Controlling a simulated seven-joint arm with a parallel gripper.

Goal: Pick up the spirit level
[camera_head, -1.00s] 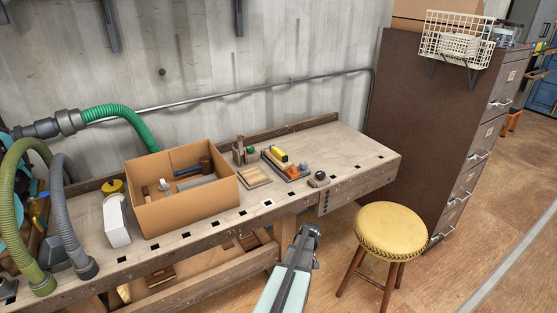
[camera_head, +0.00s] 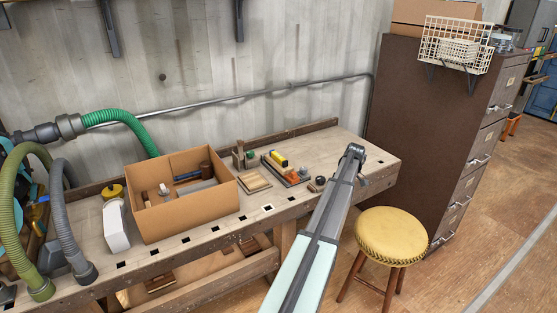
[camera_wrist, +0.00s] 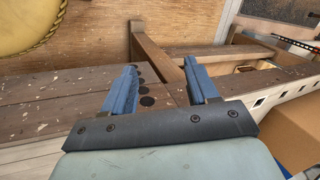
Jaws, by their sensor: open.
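I cannot pick out the spirit level with certainty. A slim grey bar (camera_head: 197,187) lies in the open cardboard box on the workbench, partly hidden by the box's front wall. A small yellow piece with a dark end (camera_head: 279,159) sits in a dark tray right of the box; it is too small to identify. My gripper (camera_head: 355,151) is over the right part of the bench, to the right of both. In the wrist view my gripper (camera_wrist: 160,68) shows two blue fingers apart with nothing between them; the bench's wooden front and frame show beyond.
The cardboard box (camera_head: 190,220) stands on the workbench (camera_head: 335,142), with a white container (camera_head: 116,224) and hoses to its left. A dark block (camera_head: 317,184) lies near my arm. A yellow stool (camera_head: 391,236) and a brown cabinet (camera_head: 425,120) stand at right. The bench's right end looks clear.

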